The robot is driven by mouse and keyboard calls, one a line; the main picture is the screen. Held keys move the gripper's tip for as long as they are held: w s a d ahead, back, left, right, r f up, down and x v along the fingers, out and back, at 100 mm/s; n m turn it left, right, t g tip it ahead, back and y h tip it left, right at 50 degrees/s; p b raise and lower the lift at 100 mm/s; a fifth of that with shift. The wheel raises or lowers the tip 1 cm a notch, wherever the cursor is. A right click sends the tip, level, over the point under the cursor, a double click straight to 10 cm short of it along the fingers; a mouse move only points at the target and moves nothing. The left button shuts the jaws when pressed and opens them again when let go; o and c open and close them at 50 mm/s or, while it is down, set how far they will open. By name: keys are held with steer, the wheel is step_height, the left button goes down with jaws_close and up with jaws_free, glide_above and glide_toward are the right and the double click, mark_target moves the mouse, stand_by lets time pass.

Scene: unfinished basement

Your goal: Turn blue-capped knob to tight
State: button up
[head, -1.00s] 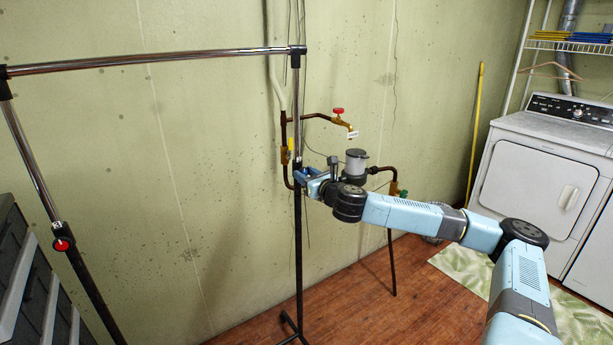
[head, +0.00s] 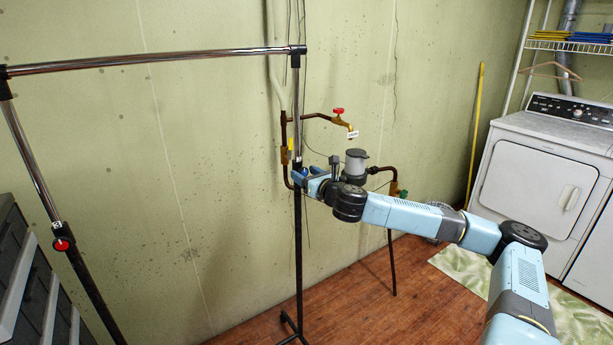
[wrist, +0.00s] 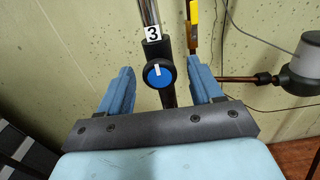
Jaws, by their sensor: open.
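The blue-capped knob (wrist: 159,74) is a black knob with a blue face and a white pointer line, which stands nearly upright in the wrist view. It sits on the right post (head: 298,235) of a chrome and black garment rack, below a white "3" label (wrist: 153,34). My gripper (wrist: 161,70) is open, with one blue finger on each side of the knob in the wrist view. Gaps show on both sides, and I see no contact. In the head view my gripper (head: 306,177) is at the post and the knob is hidden by it.
A red-capped knob (head: 62,244) is on the rack's left post. Behind the right post are copper pipes with a red-handled valve (head: 338,111) and a yellow handle (wrist: 193,12). A grey cylinder (wrist: 305,58) is at right. A dryer (head: 540,170) stands far right.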

steer(key=v, duration=1.3)
steer(key=shift+s+d, duration=0.25)
steer(key=shift+s, duration=0.05)
steer(key=shift+a+f, duration=0.1)
